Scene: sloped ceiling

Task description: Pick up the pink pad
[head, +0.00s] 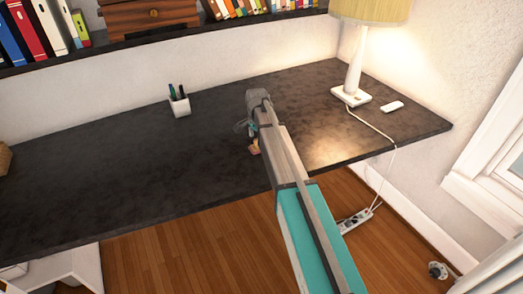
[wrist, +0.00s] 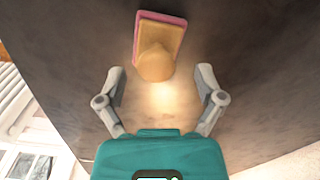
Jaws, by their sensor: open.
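The pink pad (wrist: 160,16) lies on the dark desk, at the top centre of the wrist view. Its pink edge shows along the top and left of a tan slab, with a rounded tan lump at the near end. I cannot tell whether the tan parts belong to the pad. In the head view, a small orange-pink patch (head: 254,147) shows beside my gripper (head: 251,120), mostly hidden by my arm. My gripper (wrist: 161,71) is open and empty, its fingers spread on either side of the near end of the tan lump.
The dark desk (head: 120,155) is mostly clear. A white pen cup (head: 179,105) stands at the back, left of my arm. A lamp (head: 352,85) with a cord and a small white item (head: 392,106) are on the right. A shelf with books runs above the back.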

